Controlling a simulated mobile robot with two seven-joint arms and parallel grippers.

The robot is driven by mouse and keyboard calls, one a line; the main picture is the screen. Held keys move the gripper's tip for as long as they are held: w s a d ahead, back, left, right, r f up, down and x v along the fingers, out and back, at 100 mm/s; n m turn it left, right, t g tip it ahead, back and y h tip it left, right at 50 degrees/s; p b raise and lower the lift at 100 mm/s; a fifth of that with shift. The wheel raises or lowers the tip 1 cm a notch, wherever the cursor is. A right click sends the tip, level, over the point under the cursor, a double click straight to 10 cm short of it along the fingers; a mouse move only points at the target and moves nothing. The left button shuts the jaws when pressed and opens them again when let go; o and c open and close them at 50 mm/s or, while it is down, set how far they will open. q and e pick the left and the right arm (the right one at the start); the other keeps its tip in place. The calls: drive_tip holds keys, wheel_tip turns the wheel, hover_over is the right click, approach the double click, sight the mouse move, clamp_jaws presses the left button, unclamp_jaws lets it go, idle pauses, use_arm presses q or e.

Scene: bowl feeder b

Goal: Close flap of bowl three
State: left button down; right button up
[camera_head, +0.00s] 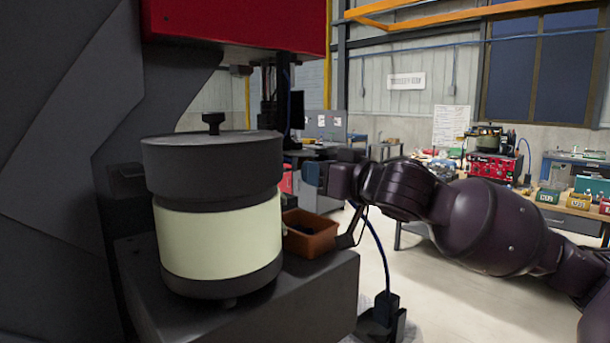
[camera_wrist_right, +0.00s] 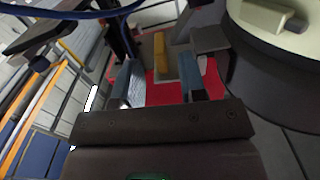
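A large bowl feeder (camera_head: 212,165) stands close in front of me in the head view, with a dark grey top, a cream band and a black knob on top. A dark round body with a pale top (camera_wrist_right: 265,75) shows at the right of the right wrist view. I cannot make out a flap for certain. My right gripper (camera_head: 312,175) is just right of the feeder's upper part, apart from it as far as I can see. In the right wrist view its fingers (camera_wrist_right: 160,88) are apart with nothing held; a yellow piece and a red surface lie beyond. My left gripper is out of view.
An orange-brown bin (camera_head: 310,243) with dark contents sits on the grey machine base (camera_head: 318,290), below my right gripper. A red housing (camera_head: 235,25) hangs above the feeder. Workbenches stand farther back at right; open floor lies between.

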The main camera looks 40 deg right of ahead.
drive_tip(key=shift+w+a+b, duration=0.1)
drive_tip(key=shift+w+b, duration=0.45)
drive_tip(key=shift+w, duration=1.15)
clamp_jaws()
